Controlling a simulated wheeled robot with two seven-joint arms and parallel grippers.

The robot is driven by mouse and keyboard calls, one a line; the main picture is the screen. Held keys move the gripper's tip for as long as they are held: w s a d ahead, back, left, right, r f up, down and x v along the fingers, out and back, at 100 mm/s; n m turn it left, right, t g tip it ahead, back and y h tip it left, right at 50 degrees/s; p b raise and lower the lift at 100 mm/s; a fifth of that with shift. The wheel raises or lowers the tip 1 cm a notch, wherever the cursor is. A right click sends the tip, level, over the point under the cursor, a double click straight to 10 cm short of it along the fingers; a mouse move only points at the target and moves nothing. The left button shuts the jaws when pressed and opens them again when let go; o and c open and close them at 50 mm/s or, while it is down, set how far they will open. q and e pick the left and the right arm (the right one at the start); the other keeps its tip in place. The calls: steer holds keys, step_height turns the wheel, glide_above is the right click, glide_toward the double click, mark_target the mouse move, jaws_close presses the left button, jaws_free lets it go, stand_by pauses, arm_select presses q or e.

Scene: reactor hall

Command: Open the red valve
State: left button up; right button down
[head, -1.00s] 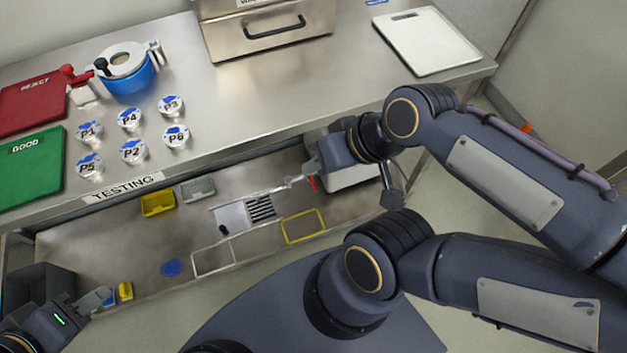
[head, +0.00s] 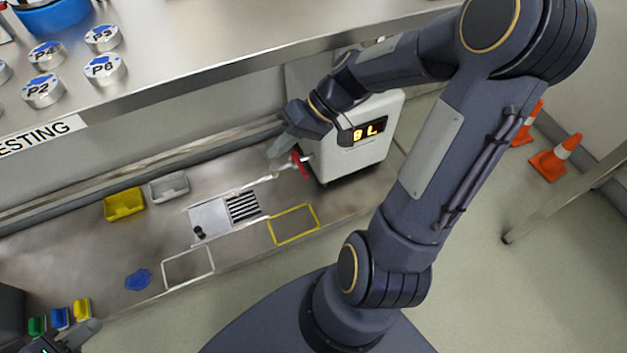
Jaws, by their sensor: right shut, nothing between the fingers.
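The red valve (head: 302,165) is a small red handle at the left side of a white box-shaped machine (head: 353,165) with a lit display, on the lower shelf. A pale spout or tube lies just left of the valve. My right gripper (head: 279,145) is shut and empty, with its fingertips just above and left of the valve. I cannot tell whether it touches the valve. My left gripper (head: 88,332) is partly in view at the lower left edge, far from the valve. Whether its fingers are open is not clear.
The upper bench with labelled jars (head: 105,70) overhangs the back of the lower shelf. The shelf holds a yellow bin (head: 124,204), a grey bin (head: 169,187), a black-striped grille (head: 243,206) and a yellow frame (head: 293,225). Orange cones (head: 555,160) stand on the floor at right.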

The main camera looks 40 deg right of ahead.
mark_target(300, 166)
steer(key=w+d+f+m+t+y+b, duration=0.1)
steer(key=w+d+f+m+t, duration=0.1)
steer(key=w+d+f+t, duration=0.3)
steer(key=d+f+m+y, duration=0.1)
steer(key=d+f+m, duration=0.15)
steer(key=f, duration=0.55)
steer(key=w+d+f+m+t+y+b, duration=0.1)
steer(key=w+d+f+t, duration=0.25)
steer(key=f, duration=0.25)
steer(key=s+d+f+m+t+h, duration=0.3)
steer(key=d+f+m+h, duration=0.1)
steer(key=f, duration=0.6)
steer(key=s+d+f+m+t+h, duration=0.3)
steer(key=d+f+h, duration=0.4)
steer(key=f, duration=0.4)
steer(key=shift+s+m+h+b, duration=0.35)
steer(key=shift+s+m+h, duration=0.3)
steer(key=shift+m, duration=0.5)
steer(key=shift+w+f, duration=0.15)
steer(key=w+a+f+b, duration=0.1)
steer(key=w+a+b, duration=0.2)
steer(key=w, duration=0.7)
steer(key=shift+w+a+b, duration=0.35)
steer(key=shift+a+b, duration=0.05)
steer(key=shift+b, duration=0.05)
